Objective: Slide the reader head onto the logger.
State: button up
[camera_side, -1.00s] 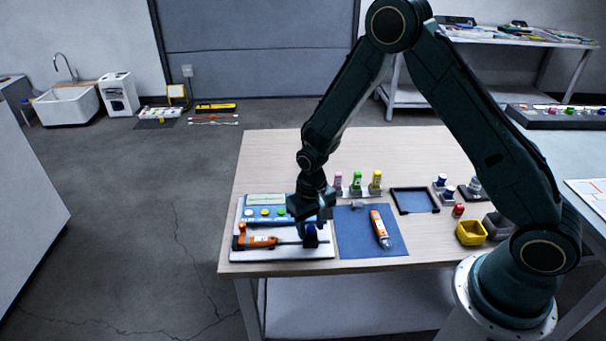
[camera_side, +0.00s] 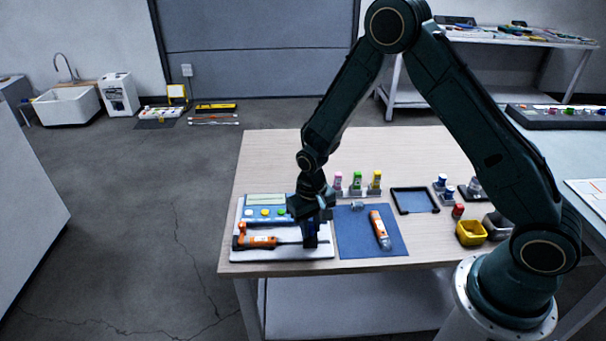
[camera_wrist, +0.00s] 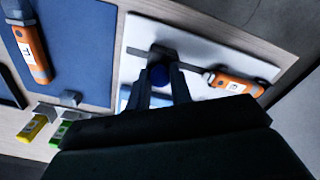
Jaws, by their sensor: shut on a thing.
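The orange logger (camera_side: 260,241) with a white label lies on the white station plate (camera_side: 285,255), left of my gripper. In the wrist view the logger (camera_wrist: 238,86) is at the right. A dark bar (camera_wrist: 193,67) runs between it and the reader head. The fingers hide most of the head in the side view.
A blue panel (camera_side: 262,214) with coloured buttons stands behind the logger. Another orange logger (camera_side: 380,230) lies on the blue mat (camera_side: 360,249). Coloured vials (camera_side: 357,181), a dark tray (camera_side: 415,201) and a yellow bin (camera_side: 471,233) are farther right.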

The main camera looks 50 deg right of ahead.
jog(key=shift+w+a, duration=2.25)
jog(key=shift+w, duration=0.1)
dwell(1.2)
jog(key=o, duration=0.7)
jog(key=shift+r, duration=0.15)
notch_tip(320, 180, up, 7)
dwell(1.0)
jog(key=shift+s, duration=0.1)
